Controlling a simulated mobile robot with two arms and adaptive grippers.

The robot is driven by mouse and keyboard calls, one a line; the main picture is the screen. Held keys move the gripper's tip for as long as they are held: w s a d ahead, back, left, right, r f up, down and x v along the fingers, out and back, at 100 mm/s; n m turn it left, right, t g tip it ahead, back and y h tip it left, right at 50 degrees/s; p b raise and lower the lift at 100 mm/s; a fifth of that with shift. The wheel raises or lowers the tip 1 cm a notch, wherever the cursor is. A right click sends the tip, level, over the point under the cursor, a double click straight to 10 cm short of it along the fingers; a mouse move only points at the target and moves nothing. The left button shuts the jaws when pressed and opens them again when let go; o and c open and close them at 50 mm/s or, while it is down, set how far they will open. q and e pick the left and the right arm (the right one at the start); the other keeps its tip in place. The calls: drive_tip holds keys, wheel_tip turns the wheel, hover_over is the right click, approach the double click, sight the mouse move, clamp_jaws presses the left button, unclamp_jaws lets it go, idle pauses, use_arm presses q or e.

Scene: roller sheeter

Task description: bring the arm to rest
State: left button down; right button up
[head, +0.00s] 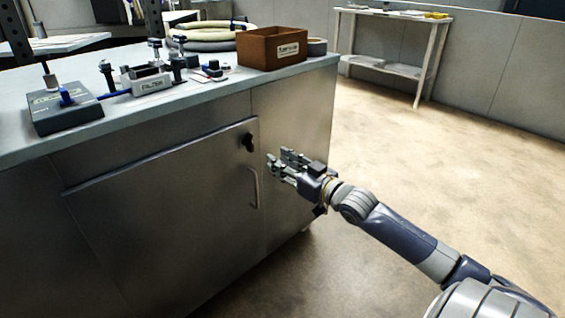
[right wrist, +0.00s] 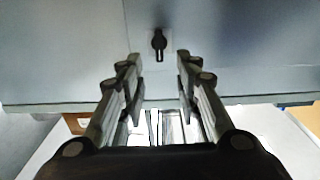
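My right gripper (head: 281,163) is in front of the metal cabinet, near the right end of its front. Its arm reaches in from the lower right. In the right wrist view the two fingers (right wrist: 158,62) stand apart with nothing between them. Past the fingertips is a black latch (right wrist: 159,41) on the cabinet face. The same latch (head: 248,142) shows in the head view at the upper right corner of the cabinet door (head: 165,215), left of the gripper. The door looks closed. My left gripper is in neither view.
The cabinet's worktop (head: 210,98) holds a brown box (head: 272,50), coiled hoses (head: 205,37), a grey device (head: 64,107) and small fixtures. A curved door handle (head: 254,188) is close to the gripper's left. A side table (head: 432,60) stands at the back wall. The floor (head: 420,150) right of the cabinet is clear.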

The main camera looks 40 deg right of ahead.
idle(0.8)
